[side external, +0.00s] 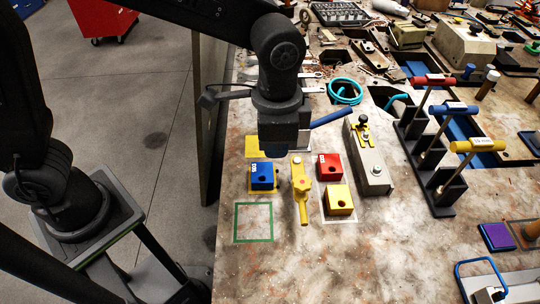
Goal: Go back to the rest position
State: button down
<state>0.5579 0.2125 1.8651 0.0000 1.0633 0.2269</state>
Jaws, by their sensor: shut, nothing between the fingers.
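My gripper (285,142) points down over the near left part of the workbench (330,265), its wrist dark and bulky. Its fingers are shut and empty, though the wrist hides most of them. It hangs above and behind a blue block (262,177) with a hole and a yellow valve-like part (301,188). I cannot tell its exact height above the bench.
A red block (329,167) and a yellow block (339,200) stand right of the yellow part. A grey fixture (368,160) and a black rack (428,165) with coloured T-handles stand further right. A green square outline (253,222) is empty. The front bench is clear.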

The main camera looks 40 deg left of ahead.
jog(key=s+a+r+n+t, duration=0.2)
jog(key=s+a+r+n, duration=0.1)
jog(key=a, duration=0.7)
jog(key=s+a+r+n+t, duration=0.3)
jog(key=s+a+n, duration=0.3)
jog(key=a, duration=0.4)
jog(key=shift+s+r+t, duration=0.3)
jog(key=shift+s+r, duration=0.1)
jog(key=shift+s, duration=0.15)
